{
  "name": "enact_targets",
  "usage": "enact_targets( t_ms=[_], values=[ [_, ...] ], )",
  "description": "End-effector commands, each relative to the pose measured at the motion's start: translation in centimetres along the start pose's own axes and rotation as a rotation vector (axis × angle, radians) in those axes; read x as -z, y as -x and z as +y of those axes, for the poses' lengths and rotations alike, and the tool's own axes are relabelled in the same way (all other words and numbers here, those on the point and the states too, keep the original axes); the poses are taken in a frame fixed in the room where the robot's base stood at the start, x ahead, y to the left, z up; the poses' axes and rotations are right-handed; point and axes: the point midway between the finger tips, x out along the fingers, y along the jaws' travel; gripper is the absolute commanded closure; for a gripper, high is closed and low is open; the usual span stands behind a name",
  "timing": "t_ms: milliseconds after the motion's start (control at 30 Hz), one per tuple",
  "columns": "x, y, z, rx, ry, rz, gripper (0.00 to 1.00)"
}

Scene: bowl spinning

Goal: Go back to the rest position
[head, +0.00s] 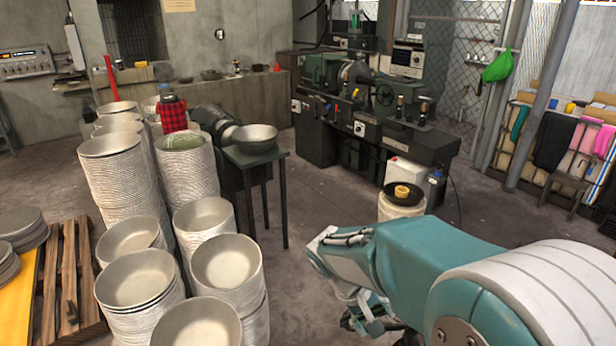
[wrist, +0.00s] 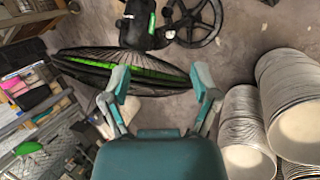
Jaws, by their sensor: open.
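My gripper (wrist: 160,78) is open in the wrist view, its two teal and grey fingers spread with nothing held between them. In the head view my teal and white arm reaches in from the lower right, and its gripper end (head: 372,318) hangs low and is partly cut off at the bottom edge. A metal bowl (head: 254,136) sits on a small dark green table (head: 262,156), apart from my gripper. Tall stacks of metal bowls (head: 115,190) stand to the left of my arm; nearer stacks (head: 228,262) stand at the lower middle.
Bowl stacks (wrist: 245,130) show at the right of the wrist view. A black and green round object (wrist: 85,68) lies beyond the fingers. A wooden pallet (head: 68,265) is at the left. A lathe-like machine (head: 365,105) stands behind. Open floor (head: 330,215) lies between the table and my arm.

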Motion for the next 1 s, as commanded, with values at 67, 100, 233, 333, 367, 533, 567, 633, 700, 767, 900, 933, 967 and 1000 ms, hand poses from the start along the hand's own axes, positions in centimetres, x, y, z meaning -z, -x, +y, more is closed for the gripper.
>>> enact_targets(
  t_ms=[67, 100, 233, 333, 367, 533, 567, 633, 700, 767, 900, 933, 967, 1000],
  values=[
    [-1.7, 1.3, 1.0, 0.049, -0.043, 0.047, 0.22],
    [-2.6, 1.8, 1.3, 0.073, -0.063, 0.068, 0.22],
    [-5.3, 3.4, 2.2, 0.148, -0.125, 0.145, 0.22],
    [-7.4, 4.4, 2.7, 0.200, -0.172, 0.210, 0.22],
    [-8.0, 4.7, 2.8, 0.216, -0.185, 0.230, 0.22],
    [-11.3, 6.2, 3.1, 0.291, -0.264, 0.351, 0.22],
    [-11.9, 6.4, 3.1, 0.303, -0.277, 0.372, 0.22],
    [-13.2, 6.9, 3.1, 0.329, -0.309, 0.427, 0.22],
    [-14.4, 7.3, 3.0, 0.351, -0.339, 0.479, 0.22],
    [-15.2, 7.6, 2.9, 0.367, -0.362, 0.521, 0.22],
    [-16.5, 8.0, 2.6, 0.391, -0.396, 0.587, 0.22],
    [-16.6, 8.1, 2.6, 0.393, -0.400, 0.595, 0.22],
    [-16.7, 8.1, 2.6, 0.395, -0.403, 0.601, 0.22],
    [-16.8, 8.1, 2.5, 0.396, -0.405, 0.606, 0.22]
  ],
)
